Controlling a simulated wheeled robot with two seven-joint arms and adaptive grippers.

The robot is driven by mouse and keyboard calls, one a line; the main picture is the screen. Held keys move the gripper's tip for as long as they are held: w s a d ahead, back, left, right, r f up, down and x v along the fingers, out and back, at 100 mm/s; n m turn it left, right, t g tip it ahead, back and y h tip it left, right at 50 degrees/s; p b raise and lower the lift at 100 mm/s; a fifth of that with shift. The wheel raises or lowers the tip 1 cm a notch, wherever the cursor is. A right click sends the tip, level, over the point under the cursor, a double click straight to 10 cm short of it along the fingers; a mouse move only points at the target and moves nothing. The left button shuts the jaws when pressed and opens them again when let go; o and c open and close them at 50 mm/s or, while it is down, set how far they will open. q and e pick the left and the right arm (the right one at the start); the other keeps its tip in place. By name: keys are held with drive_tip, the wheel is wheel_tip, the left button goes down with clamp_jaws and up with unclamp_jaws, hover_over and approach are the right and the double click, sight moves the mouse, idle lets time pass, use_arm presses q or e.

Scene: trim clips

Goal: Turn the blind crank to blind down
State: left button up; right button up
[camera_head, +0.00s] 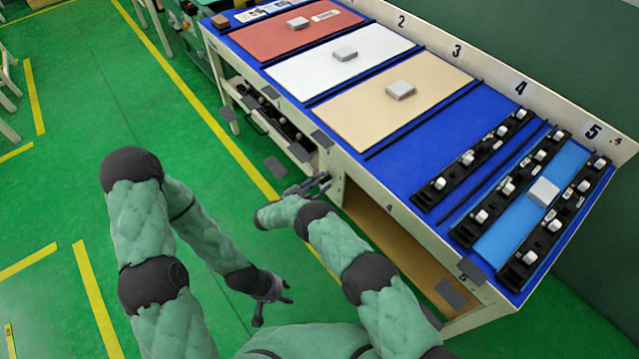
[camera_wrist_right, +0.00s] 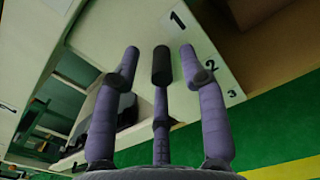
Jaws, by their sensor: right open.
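I cannot pick out a blind or a blind crank with certainty in either view. My right gripper (camera_head: 316,185) is beside the front of the long workbench (camera_head: 365,178), near the opening below its top. In the right wrist view it (camera_wrist_right: 160,58) has its purple fingers spread apart, with nothing visibly held, facing a pale bench panel (camera_wrist_right: 205,85) marked 1, 2 and 3. My left gripper (camera_head: 272,298) hangs low over the green floor, away from the bench, with its fingers apart and empty.
The bench top carries a red panel (camera_head: 265,42), a white panel (camera_head: 318,75) and a beige panel (camera_head: 350,115), each with a small block. Black strips with white clips (camera_head: 470,160) lie at the right. Under the bench is a shelf (camera_head: 270,110). The floor (camera_head: 60,190) at left is clear.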

clamp_jaws()
drive_tip(key=m, duration=0.2)
drive_tip(key=f+m, duration=0.1)
drive_tip(key=shift+s+d, duration=0.25)
drive_tip(key=shift+s, duration=0.1)
drive_tip(key=shift+s+d+f+m, duration=0.1)
drive_tip(key=shift+f+m, duration=0.25)
drive_tip(key=shift+m, duration=0.65)
drive_tip(key=shift+s+d+f+m, duration=0.1)
drive_tip(key=shift+f+m, duration=0.25)
drive_tip(key=shift+m, duration=0.65)
unclamp_jaws()
drive_tip(key=v, duration=1.2)
